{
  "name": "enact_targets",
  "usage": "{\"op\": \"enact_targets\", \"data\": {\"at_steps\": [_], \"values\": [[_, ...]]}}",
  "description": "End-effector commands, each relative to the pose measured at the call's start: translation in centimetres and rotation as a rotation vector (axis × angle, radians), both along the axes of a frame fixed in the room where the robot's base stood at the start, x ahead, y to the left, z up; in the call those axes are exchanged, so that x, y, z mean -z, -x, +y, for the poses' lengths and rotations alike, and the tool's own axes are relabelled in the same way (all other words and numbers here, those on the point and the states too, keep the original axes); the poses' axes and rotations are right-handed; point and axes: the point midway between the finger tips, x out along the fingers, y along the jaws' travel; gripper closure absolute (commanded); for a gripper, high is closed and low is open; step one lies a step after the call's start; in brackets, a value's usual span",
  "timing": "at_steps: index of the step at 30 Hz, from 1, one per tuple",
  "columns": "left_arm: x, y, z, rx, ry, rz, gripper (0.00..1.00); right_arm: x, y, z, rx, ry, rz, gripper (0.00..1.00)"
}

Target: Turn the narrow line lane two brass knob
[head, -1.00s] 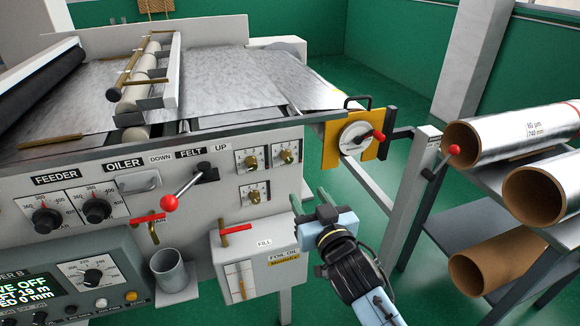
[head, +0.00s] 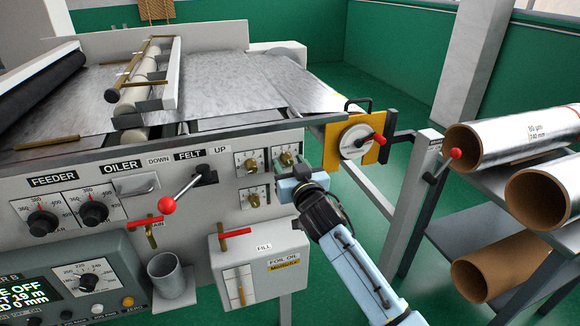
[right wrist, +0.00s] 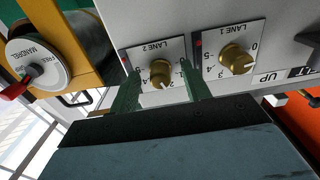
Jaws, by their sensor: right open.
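The lane two brass knob (right wrist: 160,73), with a white pointer mark, sits on a white dial plate marked LANE 2 in the right wrist view. In the head view this plate (head: 288,150) is the upper right one of three on the machine front, partly hidden by my gripper. My right gripper (head: 287,166) is open at the knob. In the right wrist view its green fingers (right wrist: 160,77) stand one on each side of the knob, with small gaps visible; I cannot tell how deep they reach. My left gripper is not in view.
The lane one brass knob (right wrist: 236,59) is close beside, and a third brass knob (head: 254,198) is below. The yellow mandrel plate (head: 373,152) with a red handle is to the right. The foil oil box (head: 262,265) and red-knobbed felt lever (head: 168,204) are nearby.

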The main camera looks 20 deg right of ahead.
Motion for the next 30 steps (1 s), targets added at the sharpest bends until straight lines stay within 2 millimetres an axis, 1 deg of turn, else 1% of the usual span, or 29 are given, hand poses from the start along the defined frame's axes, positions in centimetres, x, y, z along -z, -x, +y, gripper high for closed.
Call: {"op": "enact_targets", "data": {"at_steps": [9, 19, 20, 25, 30], "values": [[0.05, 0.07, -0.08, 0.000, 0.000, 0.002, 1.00, 0.01, -0.23, 0.04, -0.001, 0.000, 0.000, 0.52], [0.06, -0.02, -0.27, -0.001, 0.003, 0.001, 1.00, 0.01, -0.21, 0.04, -0.001, -0.001, 0.000, 0.96], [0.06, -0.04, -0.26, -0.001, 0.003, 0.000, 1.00, 0.01, -0.20, 0.04, -0.001, -0.001, 0.000, 0.97], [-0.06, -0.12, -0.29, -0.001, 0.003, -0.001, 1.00, -0.01, -0.20, 0.03, 0.000, 0.010, 0.000, 0.97], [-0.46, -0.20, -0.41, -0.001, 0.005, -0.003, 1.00, -0.07, -0.20, 0.02, -0.001, 0.062, -0.002, 0.97]]}}
